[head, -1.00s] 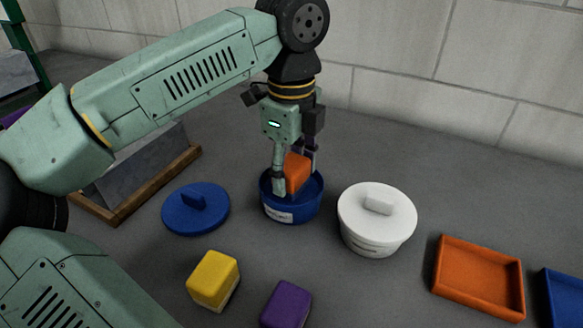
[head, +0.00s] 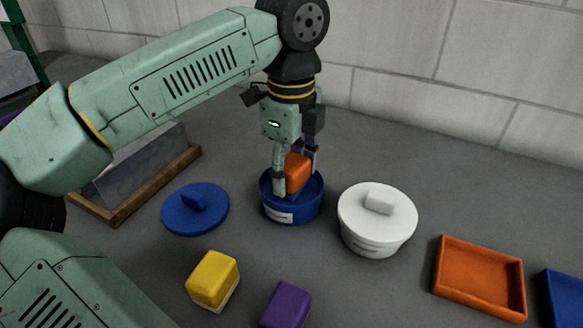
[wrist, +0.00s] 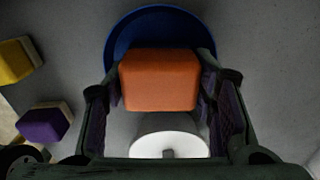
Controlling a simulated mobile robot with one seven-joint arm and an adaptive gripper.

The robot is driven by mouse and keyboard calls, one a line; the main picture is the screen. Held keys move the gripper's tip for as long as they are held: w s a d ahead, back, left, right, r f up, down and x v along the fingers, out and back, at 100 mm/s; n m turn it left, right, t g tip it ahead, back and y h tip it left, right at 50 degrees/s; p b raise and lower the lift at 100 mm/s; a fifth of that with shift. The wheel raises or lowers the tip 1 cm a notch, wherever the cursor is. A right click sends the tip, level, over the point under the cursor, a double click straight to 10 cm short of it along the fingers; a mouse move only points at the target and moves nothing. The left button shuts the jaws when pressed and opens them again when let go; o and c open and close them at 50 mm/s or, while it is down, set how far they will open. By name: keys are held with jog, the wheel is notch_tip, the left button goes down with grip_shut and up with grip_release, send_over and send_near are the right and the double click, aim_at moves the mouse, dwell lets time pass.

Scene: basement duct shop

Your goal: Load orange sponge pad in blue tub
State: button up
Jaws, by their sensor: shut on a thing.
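The orange sponge pad (head: 298,171) is held between the fingers of my gripper (head: 294,180), which is shut on it. In the wrist view the orange sponge pad (wrist: 159,80) sits between both fingers. The blue tub (head: 291,208) is open and stands directly under my gripper. The pad is at the tub's mouth, with its lower part hidden by the near finger and rim; I cannot tell whether it touches the bottom. The blue tub's rim (wrist: 117,38) shows behind the pad in the wrist view. The blue lid (head: 195,209) lies on the table left of the tub.
A white lidded tub (head: 376,220) stands close at right of the blue tub. A yellow sponge pad (head: 213,279) and a purple one (head: 286,306) lie in front. An orange tray (head: 479,278) and a blue tray (head: 566,298) are at right. A wood-framed grey block (head: 135,170) is at left.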

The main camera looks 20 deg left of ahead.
aim_at(291, 163)
jog(key=shift+r+p, duration=2.2)
jog(key=shift+r, duration=1.3)
